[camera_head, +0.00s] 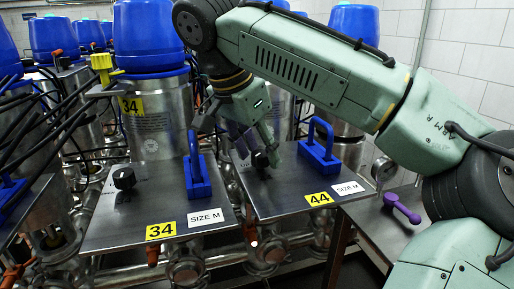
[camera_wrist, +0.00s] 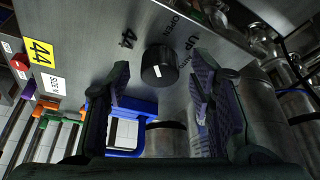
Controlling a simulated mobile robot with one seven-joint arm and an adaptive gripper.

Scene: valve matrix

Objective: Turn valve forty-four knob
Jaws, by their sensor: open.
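The valve 44 knob (camera_wrist: 159,66) is a black round knob with a white mark, on a grey metal plate (camera_wrist: 85,45) printed "44", "UP" and "OPEN". In the wrist view my gripper (camera_wrist: 160,88) is open, with one finger on each side of the knob and a gap to it on both sides. Whether the fingertips reach down around the knob is unclear. In the head view my gripper (camera_head: 254,146) is over the left part of plate 44, close to the knob (camera_head: 260,160), which is partly hidden by the fingers.
A blue handle (camera_head: 319,142) stands on plate 44, right of my gripper. Plate 34 (camera_head: 125,215), with its own black knob (camera_head: 124,178) and blue handle (camera_head: 197,175), lies to the left. A purple lever (camera_head: 402,208) is at the right. Steel cylinders with blue caps stand behind.

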